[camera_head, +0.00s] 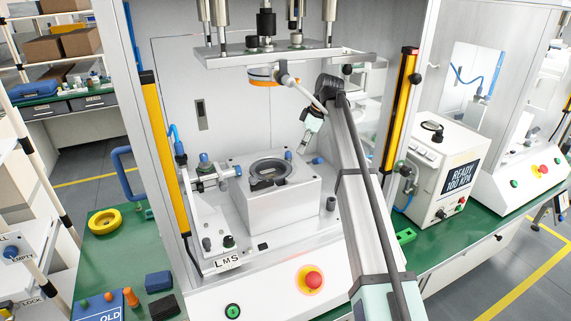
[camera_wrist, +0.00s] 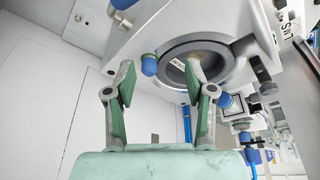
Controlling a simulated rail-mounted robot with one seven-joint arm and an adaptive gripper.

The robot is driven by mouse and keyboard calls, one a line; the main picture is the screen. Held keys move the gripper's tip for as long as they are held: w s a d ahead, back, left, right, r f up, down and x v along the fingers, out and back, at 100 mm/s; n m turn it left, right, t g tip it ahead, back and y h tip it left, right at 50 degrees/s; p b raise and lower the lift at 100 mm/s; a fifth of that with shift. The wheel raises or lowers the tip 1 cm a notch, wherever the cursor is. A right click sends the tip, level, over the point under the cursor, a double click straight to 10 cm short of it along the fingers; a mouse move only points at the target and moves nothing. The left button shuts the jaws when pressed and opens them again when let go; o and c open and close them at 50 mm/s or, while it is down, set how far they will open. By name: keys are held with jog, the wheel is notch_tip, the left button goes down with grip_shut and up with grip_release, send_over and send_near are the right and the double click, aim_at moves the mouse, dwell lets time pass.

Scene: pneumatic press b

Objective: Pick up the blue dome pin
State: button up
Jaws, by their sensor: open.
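A blue dome pin (camera_wrist: 149,64) sits on the metal fixture block beside its dark ring in the wrist view. It appears between my two fingertips, nearer the left finger; I cannot tell how far beyond them it is. My gripper (camera_wrist: 160,64) is open and empty, with green pads on its fingers. In the head view my gripper (camera_head: 304,147) is above the back right of the fixture block (camera_head: 279,210), and the pin near it is mostly hidden.
The press plate (camera_head: 285,57) with a hanging orange-rimmed part is above the block. A clamp cylinder (camera_head: 208,180) stands at the left. Yellow posts (camera_head: 165,150) flank the press opening. The back wall (camera_wrist: 45,90) is close in the wrist view.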

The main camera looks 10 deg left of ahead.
aim_at(289, 152)
jog(key=w+a, duration=0.1)
jog(key=w+r, duration=0.1)
jog(key=shift+w+a+r+y, duration=0.15)
jog(key=shift+w+a+y, duration=0.15)
jog(key=shift+a, duration=0.05)
jog(key=shift+w+a, duration=0.1)
jog(key=shift+a, duration=0.1)
jog(key=p+x, duration=0.1)
jog(key=x, duration=0.2)
jog(key=a+p+x, duration=0.1)
jog(key=p+x, duration=0.1)
jog(key=x, duration=0.1)
jog(key=shift+a+f, duration=0.1)
jog(key=shift+f, duration=0.3)
grip_shut()
